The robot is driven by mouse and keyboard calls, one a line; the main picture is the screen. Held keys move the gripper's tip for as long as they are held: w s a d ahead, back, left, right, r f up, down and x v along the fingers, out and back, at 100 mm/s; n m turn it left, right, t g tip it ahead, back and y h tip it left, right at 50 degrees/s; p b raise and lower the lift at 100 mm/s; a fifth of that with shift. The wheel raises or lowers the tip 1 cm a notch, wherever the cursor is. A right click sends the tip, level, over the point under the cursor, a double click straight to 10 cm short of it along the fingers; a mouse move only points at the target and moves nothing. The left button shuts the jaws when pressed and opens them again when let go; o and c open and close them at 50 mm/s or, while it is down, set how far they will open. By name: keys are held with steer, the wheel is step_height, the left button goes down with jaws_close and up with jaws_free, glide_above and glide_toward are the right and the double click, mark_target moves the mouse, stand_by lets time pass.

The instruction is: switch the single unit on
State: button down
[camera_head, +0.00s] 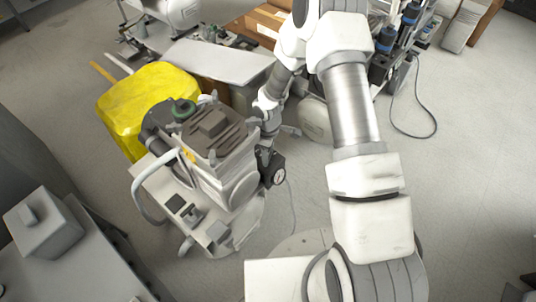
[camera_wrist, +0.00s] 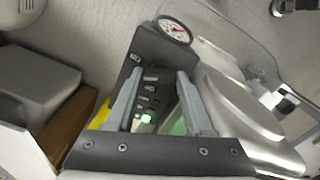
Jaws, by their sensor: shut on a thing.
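The single unit (camera_head: 215,165) stands on the floor left of centre in the head view, with a ribbed grey motor block on top. Its dark control box with a round gauge (camera_head: 278,176) is on its right side. In the wrist view the control box (camera_wrist: 152,50) has pale markings, the gauge (camera_wrist: 174,30) and a bright green light (camera_wrist: 147,118). My gripper (camera_wrist: 160,74) has a finger on either side of the box's marked face and is shut on the box. In the head view my gripper is mostly hidden beside the unit. The switch's position cannot be made out.
A yellow covered object (camera_head: 145,105) stands behind the unit. A grey bench (camera_head: 75,250) with a box is at the lower left. Other compressor equipment (camera_head: 400,40) and cardboard boxes (camera_head: 262,22) stand at the back. The floor at the right is mostly clear, with a loose black cable (camera_head: 432,125).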

steer(key=shift+m+b, duration=0.4)
steer(key=shift+m, duration=1.8)
steer(key=shift+c, duration=1.4)
jaws_free()
step_height(320, 180, up, 18)
steer(key=p, duration=0.5)
steer(key=shift+f, duration=0.25)
